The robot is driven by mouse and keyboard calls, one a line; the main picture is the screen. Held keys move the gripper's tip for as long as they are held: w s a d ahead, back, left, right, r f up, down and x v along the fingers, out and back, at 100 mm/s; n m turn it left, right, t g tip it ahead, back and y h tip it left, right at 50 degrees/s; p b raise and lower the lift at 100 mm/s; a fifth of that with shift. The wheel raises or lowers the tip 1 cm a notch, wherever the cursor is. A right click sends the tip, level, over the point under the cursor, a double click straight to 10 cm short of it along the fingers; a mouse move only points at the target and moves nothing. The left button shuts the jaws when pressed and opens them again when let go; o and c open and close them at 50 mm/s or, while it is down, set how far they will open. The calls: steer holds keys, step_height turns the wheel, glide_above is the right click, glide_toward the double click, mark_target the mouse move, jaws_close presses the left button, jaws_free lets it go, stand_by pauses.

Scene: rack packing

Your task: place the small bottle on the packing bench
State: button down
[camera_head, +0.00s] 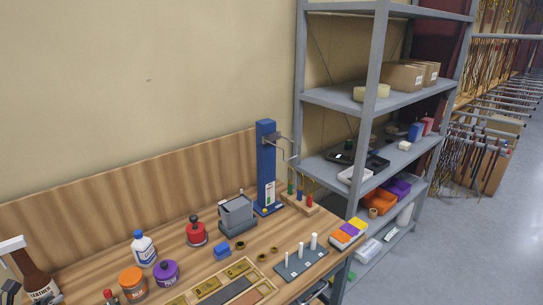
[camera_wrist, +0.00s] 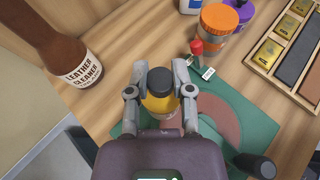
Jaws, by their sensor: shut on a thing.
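In the wrist view, a small bottle (camera_wrist: 160,104) with a black cap and a yellow-amber body stands between the fingers of my gripper (camera_wrist: 161,84). My gripper is shut on it, one finger on each side. The bottle is over a green mat (camera_wrist: 256,125) on the wooden packing bench (camera_wrist: 135,42). I cannot tell whether its base touches the mat, as my gripper hides its lower part.
A brown leather cleaner bottle (camera_wrist: 82,66) stands left of my gripper. A red-topped tool (camera_wrist: 197,48), an orange jar (camera_wrist: 215,25) and a wooden tray (camera_wrist: 272,60) lie beyond. A black knob (camera_wrist: 262,167) is at lower right. A grey shelf rack (camera_head: 345,102) stands beside the bench.

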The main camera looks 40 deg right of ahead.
step_height(320, 180, up, 14)
steer(key=p, duration=1.2)
steer(key=shift+f+p, duration=0.2)
steer(key=shift+p, duration=0.1)
